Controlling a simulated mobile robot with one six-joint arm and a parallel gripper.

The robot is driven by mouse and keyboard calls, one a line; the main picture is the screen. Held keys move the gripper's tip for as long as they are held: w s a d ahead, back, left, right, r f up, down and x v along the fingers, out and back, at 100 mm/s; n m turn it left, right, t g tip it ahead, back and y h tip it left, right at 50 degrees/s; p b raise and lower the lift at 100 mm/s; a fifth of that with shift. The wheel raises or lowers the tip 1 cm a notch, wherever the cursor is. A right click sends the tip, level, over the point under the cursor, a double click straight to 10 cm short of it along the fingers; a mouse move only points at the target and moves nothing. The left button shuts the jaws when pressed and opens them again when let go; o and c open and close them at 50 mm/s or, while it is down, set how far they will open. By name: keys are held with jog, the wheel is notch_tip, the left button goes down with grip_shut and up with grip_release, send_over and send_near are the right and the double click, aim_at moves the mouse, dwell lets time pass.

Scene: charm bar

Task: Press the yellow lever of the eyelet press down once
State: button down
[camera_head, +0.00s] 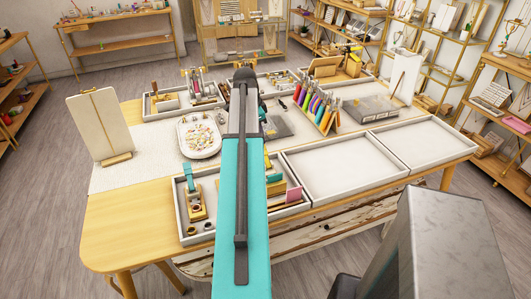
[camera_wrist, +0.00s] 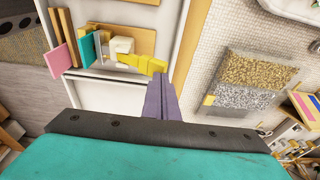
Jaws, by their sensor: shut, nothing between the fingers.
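The eyelet press stands in the front tray, with a wooden base and a cream block (camera_wrist: 121,46). Its yellow lever (camera_wrist: 143,63) points right in the wrist view. In the head view only a bit of the yellow lever (camera_head: 268,161) shows beside my arm, which hides most of the press. My gripper (camera_wrist: 160,80) is shut and empty in the wrist view. Its tip appears close to the lever's free end; I cannot tell whether they touch. In the head view my gripper is hidden behind my arm.
A teal-lever tool (camera_head: 190,178) stands left in the front tray (camera_head: 182,215). A pliers rack (camera_head: 318,107) and a bead dish (camera_head: 199,137) lie behind. The tray to the right (camera_head: 345,168) is empty.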

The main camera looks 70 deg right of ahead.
jog(key=shift+s+a+r+p, duration=0.15)
jog(key=shift+r+p, duration=0.6)
jog(key=shift+r, duration=0.55)
jog(key=shift+r, duration=0.15)
notch_tip(320, 180, up, 5)
jog(key=p, duration=0.3)
dwell(0.4)
notch_tip(320, 180, up, 13)
jog(key=w+a+b, duration=0.1)
jog(key=w+b, duration=0.1)
jog(key=b, duration=0.1)
jog(key=shift+w+a+r+b, duration=0.15)
jog(key=shift+a+b, duration=0.1)
jog(key=shift+b, duration=0.05)
dwell(0.4)
dwell(0.4)
